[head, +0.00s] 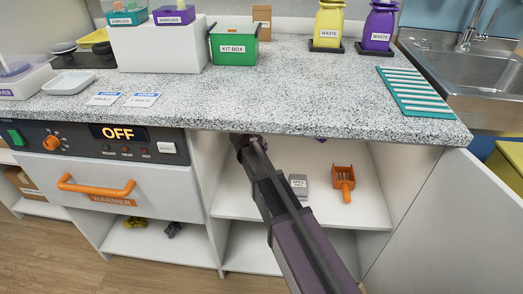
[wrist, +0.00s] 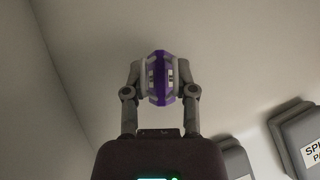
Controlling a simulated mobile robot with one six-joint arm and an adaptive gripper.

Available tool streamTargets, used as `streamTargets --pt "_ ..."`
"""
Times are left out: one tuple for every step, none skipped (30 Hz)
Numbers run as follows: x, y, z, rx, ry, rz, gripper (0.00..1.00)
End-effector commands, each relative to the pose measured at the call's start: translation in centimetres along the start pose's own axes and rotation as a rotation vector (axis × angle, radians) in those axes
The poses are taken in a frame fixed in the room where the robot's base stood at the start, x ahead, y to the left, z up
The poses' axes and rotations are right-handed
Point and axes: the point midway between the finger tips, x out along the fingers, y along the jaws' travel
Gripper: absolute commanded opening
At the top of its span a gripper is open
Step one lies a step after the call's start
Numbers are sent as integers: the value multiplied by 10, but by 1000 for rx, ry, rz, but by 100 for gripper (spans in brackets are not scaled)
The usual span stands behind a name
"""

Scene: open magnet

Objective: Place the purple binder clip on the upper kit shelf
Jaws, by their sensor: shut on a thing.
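My gripper (wrist: 159,78) is shut on the purple binder clip (wrist: 158,92), which shows purple with pale patches between the two grey fingers in the wrist view. In the head view my arm reaches into the open cabinet under the counter. The gripper is hidden there behind the counter edge. A small purple bit (head: 320,139) shows just under that edge; I cannot tell whether it is the clip. The cabinet's upper shelf (head: 229,200) has bare room at its left. I cannot tell whether the clip touches any surface.
A grey labelled box (head: 298,183) and an orange slotted scoop (head: 343,180) are on the upper shelf, right of my arm. Grey labelled boxes (wrist: 295,135) show at the wrist view's lower right. The counter edge (head: 330,135) overhangs the cabinet. An open door (head: 440,220) stands at right.

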Motion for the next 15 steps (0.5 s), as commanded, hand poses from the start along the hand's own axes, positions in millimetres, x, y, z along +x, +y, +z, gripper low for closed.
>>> streamTargets --pt "6 0 -6 0 0 0 0" --pt "8 0 -8 0 0 0 0" --pt "10 0 -10 0 0 0 0" --pt "12 0 -11 0 0 0 0" --pt "13 0 -12 0 0 0 0" --pt "14 0 -13 0 0 0 0" --pt "14 0 -14 0 0 0 0" --pt "15 0 -14 0 0 0 0" --pt "15 0 -15 0 0 0 0" --pt "15 0 -15 0 0 0 0" --pt "15 0 -15 0 0 0 0" --pt "15 0 -14 0 0 -1 0" --pt "15 -1 -14 1 0 -1 0" --pt "15 -1 -14 1 0 -1 0" --pt "15 -1 -14 1 0 -1 0"
